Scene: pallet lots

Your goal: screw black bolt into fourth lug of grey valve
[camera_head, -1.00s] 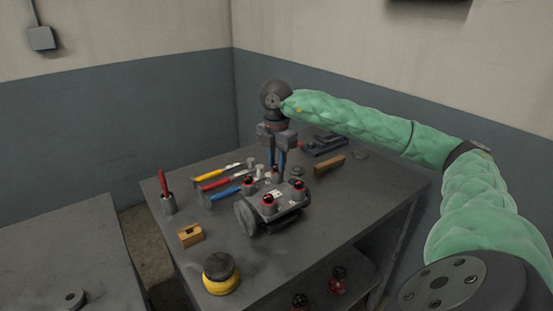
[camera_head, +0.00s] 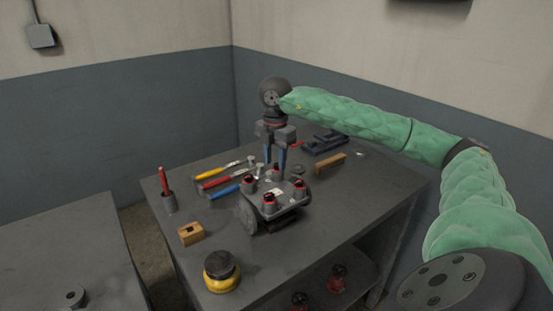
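The grey valve (camera_head: 283,207) lies on the workbench, with upright lugs on its top plate. Black-topped bolts with red rings sit in the left lug (camera_head: 248,187), the front lug (camera_head: 268,204) and the right lug (camera_head: 299,191). My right gripper (camera_head: 275,167) points down at the rear lug (camera_head: 278,177), its blue fingers slightly apart on either side of that lug's top. The fingertips hide most of what is there, so I cannot tell whether they grip a bolt. My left gripper is out of view.
Behind-left of the valve lie yellow, red (camera_head: 218,181) and blue-handled tools. A wooden block (camera_head: 190,234), a yellow-black round item (camera_head: 221,272) and a holder with a red tool (camera_head: 169,202) stand left and front. A wooden bar (camera_head: 330,163) lies right.

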